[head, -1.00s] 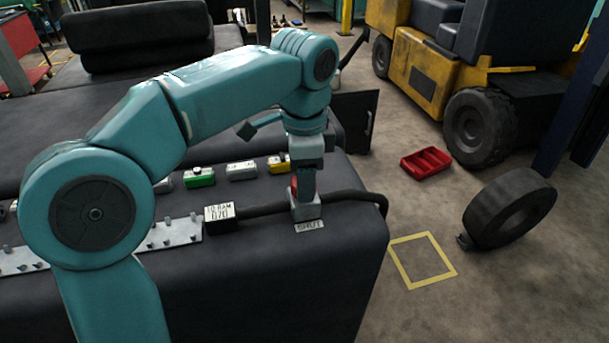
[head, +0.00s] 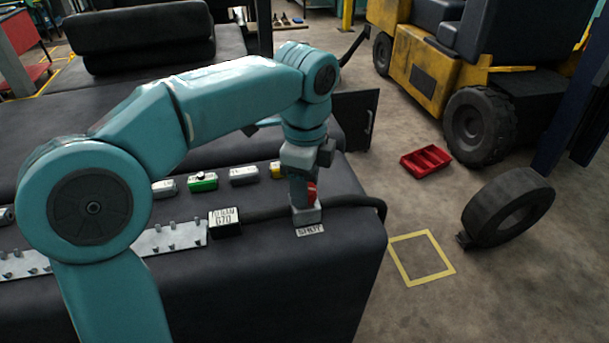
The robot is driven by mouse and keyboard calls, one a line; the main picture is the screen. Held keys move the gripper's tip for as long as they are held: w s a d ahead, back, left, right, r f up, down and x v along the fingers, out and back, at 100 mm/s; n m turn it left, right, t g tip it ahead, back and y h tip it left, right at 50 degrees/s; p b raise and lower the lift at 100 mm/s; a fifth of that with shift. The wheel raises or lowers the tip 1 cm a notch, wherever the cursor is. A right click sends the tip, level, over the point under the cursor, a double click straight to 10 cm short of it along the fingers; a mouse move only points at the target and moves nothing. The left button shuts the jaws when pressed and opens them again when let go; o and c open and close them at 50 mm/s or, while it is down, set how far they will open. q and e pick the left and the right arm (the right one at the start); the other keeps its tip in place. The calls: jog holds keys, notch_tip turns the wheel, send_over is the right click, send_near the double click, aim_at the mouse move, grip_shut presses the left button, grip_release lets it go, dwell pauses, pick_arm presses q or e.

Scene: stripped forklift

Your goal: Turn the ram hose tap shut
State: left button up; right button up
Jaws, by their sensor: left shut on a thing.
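The ram hose tap (head: 307,213) is a grey block with a red handle (head: 311,192) on top, on the dark bench top near its right end. A black hose (head: 352,200) runs through it from a block labelled "TO RAM" (head: 225,222). A "SHUT" label (head: 310,230) lies in front of the tap. My left gripper (head: 304,190) points down from above and is shut on the red handle. Its fingers hide part of the handle, so I cannot tell its exact angle. My right gripper is not in view.
Several small blocks, one with a green base (head: 203,182), stand behind the hose. A metal strip with pegs (head: 165,238) lies left. On the floor at right are a red tray (head: 426,158), a tyre (head: 508,208) and a yellow marked square (head: 421,258). The yellow forklift (head: 425,70) stands behind.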

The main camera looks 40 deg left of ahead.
pick_arm(q)
jog(key=m+p, duration=0.2)
jog(key=m, duration=0.4)
jog(key=shift+s+d+m+p, duration=0.1)
jog(key=shift+s+m+p, duration=0.05)
jog(key=shift+m+p, duration=0.2)
jog(key=m+p, duration=0.1)
jog(key=m, duration=0.2)
jog(key=shift+f, duration=0.1)
jog(key=shift+m+p, duration=0.55)
jog(key=shift+m, duration=1.1)
jog(key=shift+f, duration=0.1)
jog(key=o, duration=1)
jog(key=shift+o, duration=0.3)
jog(key=shift+r, duration=0.2)
notch_tip(320, 180, up, 16)
jog(key=p, duration=0.1)
